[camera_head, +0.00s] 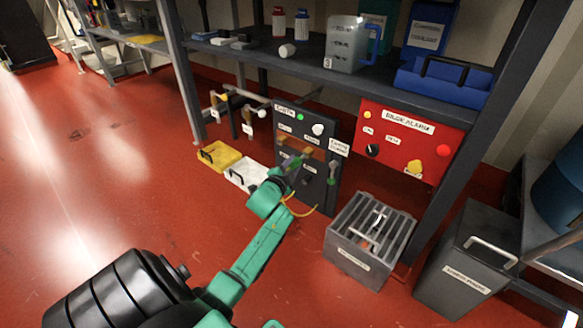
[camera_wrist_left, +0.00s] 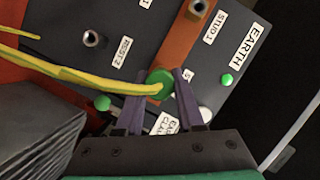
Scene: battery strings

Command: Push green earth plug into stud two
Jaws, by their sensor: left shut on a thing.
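In the left wrist view my left gripper (camera_wrist_left: 163,75) is shut on the round green earth plug (camera_wrist_left: 158,78), with a yellow cable running from it to the left. The plug is over the copper-coloured bar on the dark earth panel (camera_head: 322,192). The stud labelled STUD 1 (camera_wrist_left: 198,8) is on the same bar, farther up. Stud two is not visible; the plug and fingers cover that stretch of the bar, and I cannot tell whether the plug touches it. In the head view my left gripper (camera_head: 294,162) is against the panel front. My right gripper is not in view.
A bare post labelled REST 2 (camera_wrist_left: 93,38) is on the panel. The red alarm panel (camera_head: 400,168) is to the right. A grey slatted crate (camera_head: 345,262) and a dark bin (camera_head: 450,280) stand on the floor. Yellow (camera_head: 222,155) and white (camera_head: 246,172) trays lie left of the panel.

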